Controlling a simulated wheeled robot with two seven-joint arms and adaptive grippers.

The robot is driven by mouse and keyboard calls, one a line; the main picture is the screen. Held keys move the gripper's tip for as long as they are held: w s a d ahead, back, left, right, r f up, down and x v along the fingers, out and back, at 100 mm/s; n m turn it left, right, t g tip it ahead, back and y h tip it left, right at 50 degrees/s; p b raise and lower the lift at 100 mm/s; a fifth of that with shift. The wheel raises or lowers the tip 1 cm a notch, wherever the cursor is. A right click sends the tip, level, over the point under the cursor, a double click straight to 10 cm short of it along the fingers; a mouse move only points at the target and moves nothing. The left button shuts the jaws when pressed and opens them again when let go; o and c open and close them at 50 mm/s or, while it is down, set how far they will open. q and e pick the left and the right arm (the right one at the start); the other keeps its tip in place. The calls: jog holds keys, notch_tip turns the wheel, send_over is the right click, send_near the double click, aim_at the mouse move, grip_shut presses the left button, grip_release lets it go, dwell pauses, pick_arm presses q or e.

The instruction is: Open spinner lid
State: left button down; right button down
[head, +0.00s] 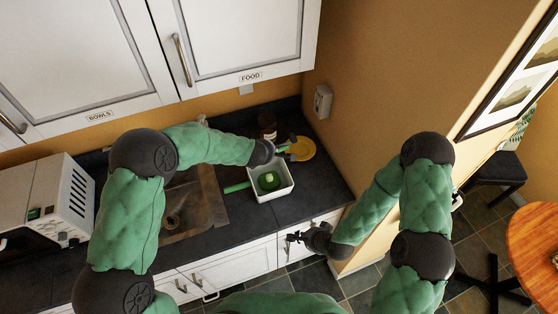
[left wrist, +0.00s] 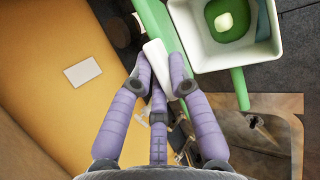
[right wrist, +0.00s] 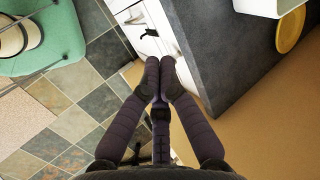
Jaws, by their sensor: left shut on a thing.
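A white square container (head: 285,189) stands on the dark counter with a round green piece (head: 265,184) inside, topped by a pale green knob (head: 269,177); the left wrist view shows the same knob (left wrist: 226,21). My left gripper (head: 279,149) is at the container's back edge. In the left wrist view it (left wrist: 160,84) is shut on a white piece (left wrist: 154,62) beside a long green strip (left wrist: 163,25); whether they join the container is unclear. My right gripper (right wrist: 159,68) is shut and empty, in front of the cabinets.
A yellow plate (head: 303,150) and a dark brown bottle (head: 267,122) stand behind the container. A sink (head: 185,212) lies to its left, a microwave (head: 55,200) further left. Counter to the container's right is clear. Upper cabinets (head: 235,40) hang above.

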pick_arm(q)
jog(key=shift+r, duration=0.1)
pick_arm(e)
jog(key=w+a+r+m+t+y, duration=0.1)
jog(key=w+a+r+m+t, duration=0.1)
jog(key=w+r+m+t, duration=0.6)
jog(key=w+a+r+m+t+y, duration=0.1)
jog(key=w+a+r+m, duration=0.15)
jog(key=r+m, duration=0.6)
pick_arm(q)
jog(key=shift+w, duration=0.1)
pick_arm(e)
jog(key=w+a+f+m, duration=0.1)
jog(key=w+a+m, duration=0.2)
jog(key=w, duration=0.8)
jog(key=shift+w+a+f, duration=0.3)
jog(key=shift+a+f, duration=0.05)
jog(key=shift+a, duration=0.8)
